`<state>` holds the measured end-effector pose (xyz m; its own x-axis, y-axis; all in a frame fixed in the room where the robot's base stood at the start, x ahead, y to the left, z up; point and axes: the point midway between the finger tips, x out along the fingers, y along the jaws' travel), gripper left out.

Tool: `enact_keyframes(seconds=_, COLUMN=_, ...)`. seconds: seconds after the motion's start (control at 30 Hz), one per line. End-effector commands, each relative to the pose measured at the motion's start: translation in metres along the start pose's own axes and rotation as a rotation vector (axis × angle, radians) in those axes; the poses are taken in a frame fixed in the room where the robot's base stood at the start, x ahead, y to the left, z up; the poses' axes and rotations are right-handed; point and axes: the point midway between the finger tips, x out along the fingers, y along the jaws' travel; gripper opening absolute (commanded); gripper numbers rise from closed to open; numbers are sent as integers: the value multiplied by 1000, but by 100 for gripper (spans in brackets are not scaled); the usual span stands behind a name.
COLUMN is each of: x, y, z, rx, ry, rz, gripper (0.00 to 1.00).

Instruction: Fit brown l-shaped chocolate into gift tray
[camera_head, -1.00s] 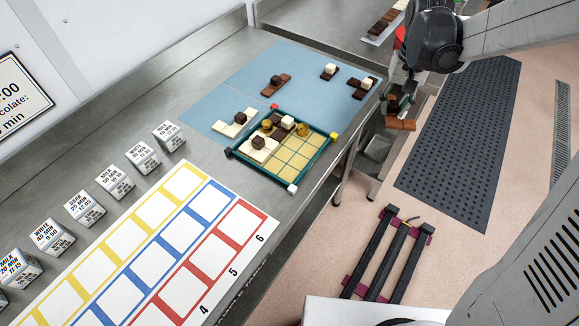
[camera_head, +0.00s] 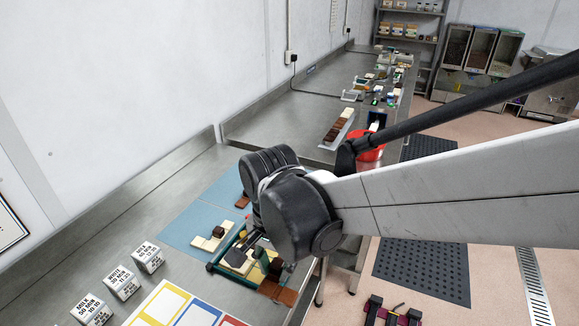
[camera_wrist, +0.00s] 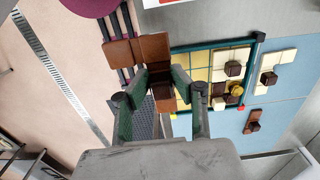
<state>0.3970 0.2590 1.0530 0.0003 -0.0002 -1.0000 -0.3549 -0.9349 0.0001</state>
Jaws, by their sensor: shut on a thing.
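My gripper (camera_wrist: 161,80) is shut on the brown L-shaped chocolate (camera_wrist: 122,53), gripping it by its dark knob. In the head view the chocolate (camera_head: 279,293) shows low by the near right edge of the gift tray. The gift tray has a teal rim (camera_wrist: 212,46) and yellow cells; white and dark pieces and gold balls fill part of it. In the wrist view the chocolate is left of the tray, beyond its rim, with bare yellow cells on the tray's near side. My arm hides much of the tray (camera_head: 222,250) in the head view.
A sheet with coloured squares (camera_head: 172,306) and lettered cubes (camera_head: 148,257) are at the lower left. A red bin (camera_head: 370,146) stands behind my arm.

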Motion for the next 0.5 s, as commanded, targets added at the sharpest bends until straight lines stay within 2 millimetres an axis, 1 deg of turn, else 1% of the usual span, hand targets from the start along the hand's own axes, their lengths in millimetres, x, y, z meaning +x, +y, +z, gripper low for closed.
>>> enact_keyframes(seconds=0.17, x=11, y=-14, z=-12, rx=3, ry=0, rz=0, gripper=0)
enact_keyframes(seconds=0.5, x=39, y=-48, z=-47, rx=2, ry=0, rz=0, gripper=0)
